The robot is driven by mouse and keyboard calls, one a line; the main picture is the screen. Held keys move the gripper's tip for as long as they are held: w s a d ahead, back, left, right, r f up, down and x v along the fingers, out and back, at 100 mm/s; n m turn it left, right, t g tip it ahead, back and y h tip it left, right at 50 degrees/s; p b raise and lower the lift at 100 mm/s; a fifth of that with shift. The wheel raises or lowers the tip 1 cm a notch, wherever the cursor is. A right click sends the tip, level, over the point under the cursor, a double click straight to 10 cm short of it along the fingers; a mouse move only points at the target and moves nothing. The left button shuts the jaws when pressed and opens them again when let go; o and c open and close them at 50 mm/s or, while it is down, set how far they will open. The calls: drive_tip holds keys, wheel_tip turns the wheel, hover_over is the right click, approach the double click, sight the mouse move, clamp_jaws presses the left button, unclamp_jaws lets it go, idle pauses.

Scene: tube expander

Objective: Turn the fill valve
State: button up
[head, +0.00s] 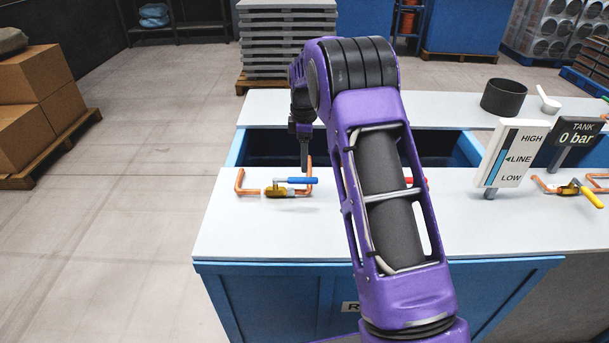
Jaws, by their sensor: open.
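A brass valve (278,191) with a blue lever handle (296,181) sits on a copper pipe at the left of the white bench top. The blue lever points to the right, roughly along the pipe. My gripper (304,167) points down just above and behind the blue lever's right part, and nothing shows held in it. I cannot tell whether it touches the lever. A red handle (416,181) is mostly hidden behind my purple arm. A brass valve with a yellow handle (592,197) sits at the far right. No label shows which valve is the fill valve.
A level sign (512,152) reads HIGH, LINE, LOW. A dark tank display (574,146) reads 0 bar. A black cylinder (503,97) and white scoop (548,103) sit on the rear ledge. A blue-walled trough (264,147) lies behind the valves. The bench front left is clear.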

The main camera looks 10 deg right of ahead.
sight(305, 178)
wheel_tip(305, 178, down, 6)
drive_tip(key=shift+f, duration=0.1)
drive_tip(key=shift+c, duration=0.3)
clamp_jaws()
idle(1.3)
